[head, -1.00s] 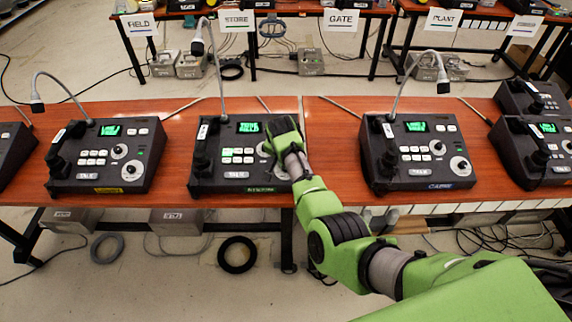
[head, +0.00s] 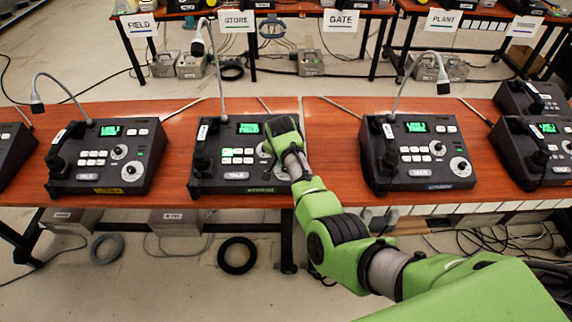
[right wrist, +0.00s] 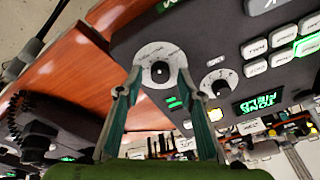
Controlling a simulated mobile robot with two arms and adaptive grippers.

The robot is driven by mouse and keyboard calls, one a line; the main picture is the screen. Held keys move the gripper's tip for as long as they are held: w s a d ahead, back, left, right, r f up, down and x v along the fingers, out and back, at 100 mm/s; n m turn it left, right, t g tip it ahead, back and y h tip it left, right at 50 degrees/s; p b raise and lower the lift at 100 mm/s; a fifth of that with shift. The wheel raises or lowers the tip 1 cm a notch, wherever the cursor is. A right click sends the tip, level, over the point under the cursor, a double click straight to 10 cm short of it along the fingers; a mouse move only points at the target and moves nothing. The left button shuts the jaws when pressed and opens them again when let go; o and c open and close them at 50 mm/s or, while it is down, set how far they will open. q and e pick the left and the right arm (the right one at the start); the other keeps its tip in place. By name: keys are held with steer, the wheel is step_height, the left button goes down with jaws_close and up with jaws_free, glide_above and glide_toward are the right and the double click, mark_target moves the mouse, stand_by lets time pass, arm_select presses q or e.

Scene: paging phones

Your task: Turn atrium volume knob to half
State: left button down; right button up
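The middle black paging phone (head: 231,172) stands on the wooden table with a lit green screen. Its green front label (head: 260,190) is too small to read, so I cannot tell if it says atrium. My right gripper (right wrist: 159,84) is at this phone's right side. In the right wrist view it is open, its two fingertips apart on either side of the larger dial's white disc and dark knob (right wrist: 160,72). I cannot tell whether they touch it. A smaller knob (right wrist: 218,85) sits beside it, near the screen (right wrist: 258,102). My left gripper is not in view.
Similar phones stand to the left (head: 105,160) and right (head: 418,155), with more at both table ends. Thin gooseneck microphones (head: 217,75) rise behind several phones. Bare table (head: 335,150) lies right of the middle phone. A back table carries paper signs such as GATE (head: 341,20).

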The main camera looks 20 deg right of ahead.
steer(key=v, duration=0.7)
steer(key=shift+r, duration=0.1)
stand_by(0.4)
